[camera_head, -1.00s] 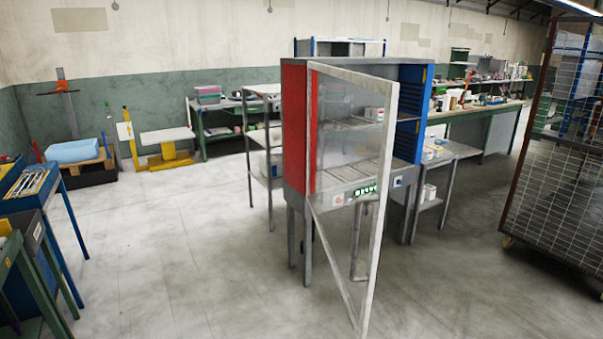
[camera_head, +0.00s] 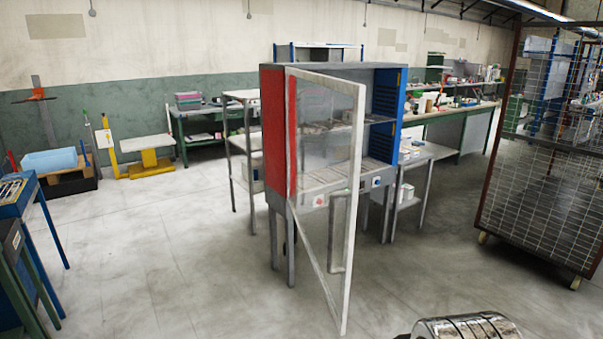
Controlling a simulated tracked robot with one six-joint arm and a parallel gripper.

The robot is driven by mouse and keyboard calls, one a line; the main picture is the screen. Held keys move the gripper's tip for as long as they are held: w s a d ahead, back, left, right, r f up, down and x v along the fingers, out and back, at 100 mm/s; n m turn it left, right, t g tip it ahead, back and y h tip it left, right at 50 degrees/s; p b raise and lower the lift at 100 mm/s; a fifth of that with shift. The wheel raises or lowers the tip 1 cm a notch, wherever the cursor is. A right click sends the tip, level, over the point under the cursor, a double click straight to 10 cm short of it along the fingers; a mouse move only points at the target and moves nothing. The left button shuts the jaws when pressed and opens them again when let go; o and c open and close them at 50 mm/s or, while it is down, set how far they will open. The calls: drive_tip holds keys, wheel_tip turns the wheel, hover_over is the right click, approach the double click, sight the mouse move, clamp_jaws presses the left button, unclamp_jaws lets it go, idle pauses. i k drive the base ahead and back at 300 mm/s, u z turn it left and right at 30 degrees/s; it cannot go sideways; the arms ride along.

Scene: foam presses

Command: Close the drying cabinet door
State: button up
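The drying cabinet (camera_head: 384,88) stands on legs in the middle of the view, with a red left side and a blue inner right wall. Its door (camera_head: 353,150), a pale frame with a clear pane, stands wide open, hinged at the left front edge and swung out toward me. A grey bar handle (camera_head: 336,235) is on the lower part of the door near its free edge. Shelves show inside through the pane. My gripper is not in view; a shiny rounded metal part, seemingly of my arm, shows at the bottom edge, right of the door.
A wire mesh cart (camera_head: 540,140) on casters stands at the right. A blue table (camera_head: 28,188) and green-legged stands are at the left edge. A small side table (camera_head: 425,152) stands just right of the cabinet. Floor left and right of the door is clear.

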sight(357, 90)
drive_tip(key=z, duration=0.05)
drive_tip(key=i, duration=1)
drive_tip(key=z, duration=2.1)
drive_tip(key=k, duration=0.6)
